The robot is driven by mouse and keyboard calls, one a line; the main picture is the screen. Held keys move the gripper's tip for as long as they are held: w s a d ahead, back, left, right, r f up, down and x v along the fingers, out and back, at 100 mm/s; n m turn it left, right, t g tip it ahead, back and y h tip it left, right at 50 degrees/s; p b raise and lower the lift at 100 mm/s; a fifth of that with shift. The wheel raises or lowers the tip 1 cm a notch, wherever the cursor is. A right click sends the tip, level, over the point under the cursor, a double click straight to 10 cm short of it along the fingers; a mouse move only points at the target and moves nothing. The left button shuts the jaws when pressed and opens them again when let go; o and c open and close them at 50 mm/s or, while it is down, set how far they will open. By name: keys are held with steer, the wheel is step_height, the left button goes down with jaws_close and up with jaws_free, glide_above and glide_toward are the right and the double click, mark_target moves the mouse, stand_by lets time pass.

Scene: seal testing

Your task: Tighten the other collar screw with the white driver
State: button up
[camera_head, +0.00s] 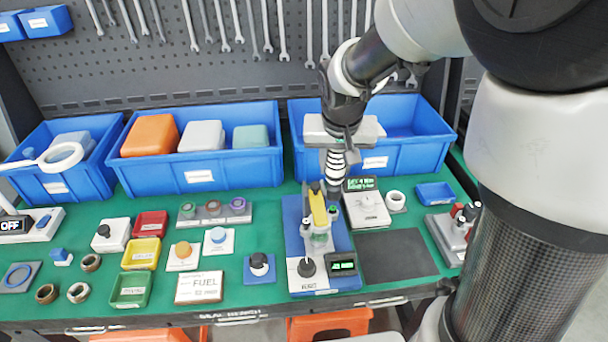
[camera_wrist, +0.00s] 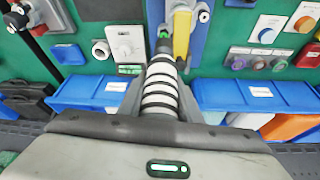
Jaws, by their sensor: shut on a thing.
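The white driver, banded with black rings (camera_wrist: 160,88), is held between the jaws of my gripper (camera_wrist: 160,108). In the head view the driver (camera_head: 336,166) points down below my gripper (camera_head: 338,146), over the back right part of the blue test fixture (camera_head: 342,240). The fixture carries a yellow lever (camera_head: 318,204), a clear part below it, a black knob and a small display. In the wrist view the driver's far end is close to a green-topped part (camera_wrist: 164,34) beside the yellow lever (camera_wrist: 182,38). I cannot make out the collar screws or whether the tip touches one.
A white meter (camera_head: 366,208) with a green display stands right of the fixture, near a white ring-shaped part (camera_head: 396,200). Blue bins (camera_head: 205,172) line the back. A dark mat (camera_head: 398,256) lies clear at right. Small trays, buttons and rings crowd the left.

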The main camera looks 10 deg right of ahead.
steer(key=s+a+r+p, duration=0.35)
steer(key=a+p, duration=0.25)
steer(key=p, duration=0.2)
steer(key=shift+s+a+f+b, duration=0.1)
steer(key=shift+a+f+b, duration=0.1)
steer(key=shift+f+b, duration=0.95)
steer(key=shift+s+a+f+b, duration=0.15)
steer(key=shift+f+b, duration=0.6)
steer(key=shift+f, duration=0.75)
steer(key=shift+w+f+b, duration=0.1)
steer(key=shift+f+b, duration=1)
steer(key=shift+b, duration=0.15)
steer(key=shift+f+b, duration=0.35)
steer(key=shift+b, duration=0.85)
stand_by(2.1)
